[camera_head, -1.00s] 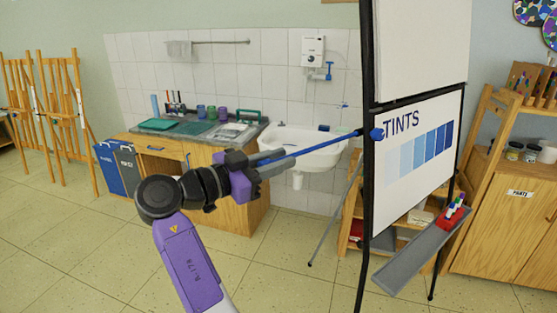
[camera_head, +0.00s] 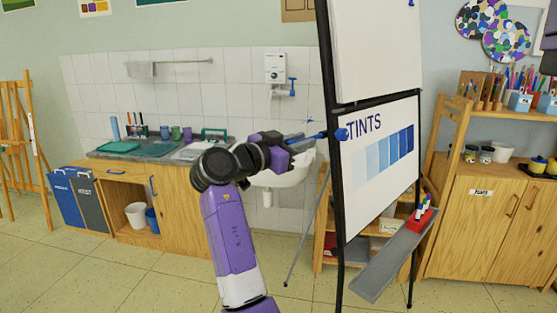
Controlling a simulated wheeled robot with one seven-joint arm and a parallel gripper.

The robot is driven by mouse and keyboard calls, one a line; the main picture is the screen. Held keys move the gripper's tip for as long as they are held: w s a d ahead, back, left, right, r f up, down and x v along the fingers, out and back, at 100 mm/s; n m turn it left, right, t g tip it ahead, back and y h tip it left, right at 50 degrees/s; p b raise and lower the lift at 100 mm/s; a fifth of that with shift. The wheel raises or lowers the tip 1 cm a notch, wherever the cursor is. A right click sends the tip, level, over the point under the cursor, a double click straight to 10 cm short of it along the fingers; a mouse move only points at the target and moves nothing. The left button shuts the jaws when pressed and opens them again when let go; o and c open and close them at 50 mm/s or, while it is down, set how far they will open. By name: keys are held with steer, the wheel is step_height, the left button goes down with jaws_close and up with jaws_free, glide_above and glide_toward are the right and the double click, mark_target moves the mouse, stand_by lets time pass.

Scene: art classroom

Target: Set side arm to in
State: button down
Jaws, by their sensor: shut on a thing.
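The side arm (camera_head: 318,135) is a thin blue rod. It joins the left post of the flip chart stand (camera_head: 333,180) at a blue knob (camera_head: 342,134). It sticks out to the left of the post, roughly level, beside the board marked TINTS (camera_head: 375,165). My gripper (camera_head: 290,146), dark and purple, is shut on the side arm left of the post. The jaws hide the rod's outer end.
A grey marker tray (camera_head: 385,268) juts out from the stand at the lower right. A white sink (camera_head: 285,178) and a wooden counter (camera_head: 175,210) stand behind my arm. A wooden cabinet (camera_head: 490,220) is at right. Some floor at lower left is clear.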

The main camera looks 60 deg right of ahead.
steer(key=shift+b+x, duration=0.35)
steer(key=shift+x, duration=1.8)
steer(key=c, duration=1.3)
jaws_free()
steer(key=shift+o, duration=0.2)
steer(key=shift+a, duration=0.1)
steer(key=shift+b+v, duration=0.85)
steer(key=shift+v, duration=2.95)
